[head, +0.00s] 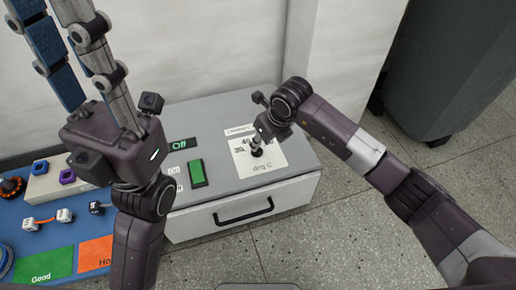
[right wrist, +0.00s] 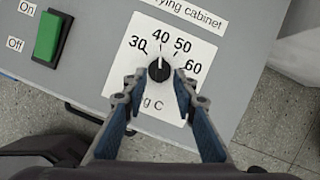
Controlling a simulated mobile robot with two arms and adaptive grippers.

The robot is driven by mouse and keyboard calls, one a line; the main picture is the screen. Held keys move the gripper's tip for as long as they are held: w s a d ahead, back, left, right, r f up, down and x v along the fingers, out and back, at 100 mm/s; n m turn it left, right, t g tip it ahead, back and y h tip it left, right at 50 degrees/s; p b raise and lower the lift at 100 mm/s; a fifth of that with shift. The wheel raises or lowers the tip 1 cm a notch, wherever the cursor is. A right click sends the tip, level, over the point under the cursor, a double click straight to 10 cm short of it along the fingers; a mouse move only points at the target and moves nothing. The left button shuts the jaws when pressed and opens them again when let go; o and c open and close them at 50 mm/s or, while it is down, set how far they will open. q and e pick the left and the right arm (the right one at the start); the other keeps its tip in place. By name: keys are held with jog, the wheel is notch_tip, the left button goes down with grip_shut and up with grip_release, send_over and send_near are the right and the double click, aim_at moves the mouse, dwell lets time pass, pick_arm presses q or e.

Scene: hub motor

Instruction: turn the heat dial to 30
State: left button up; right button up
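The heat dial (right wrist: 158,70) is a small black knob with a white pointer line, on a white scale card (right wrist: 205,48) marked 30, 40, 50 and 60. Its pointer is up, at about 40. In the head view the dial (head: 256,152) is on the cabinet top, partly covered by my right gripper (head: 259,135). In the right wrist view the right gripper's fingers (right wrist: 157,84) are spread, one on each side of the dial; whether they touch it is unclear. My left gripper (head: 75,50) is raised at the upper left, fingers apart and empty, its tips out of frame.
The grey drying cabinet (head: 295,192) has a green rocker switch (head: 197,173) and a display (head: 183,144) reading Off. A blue board (head: 20,210) with small parts, a green Good area (head: 48,266) and an orange area (head: 95,253) lies left. A dark bin (head: 440,75) stands right.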

jog(key=shift+b+x, duration=0.7)
jog(key=shift+x, duration=1.3)
jog(key=shift+c, duration=0.6)
grip_shut()
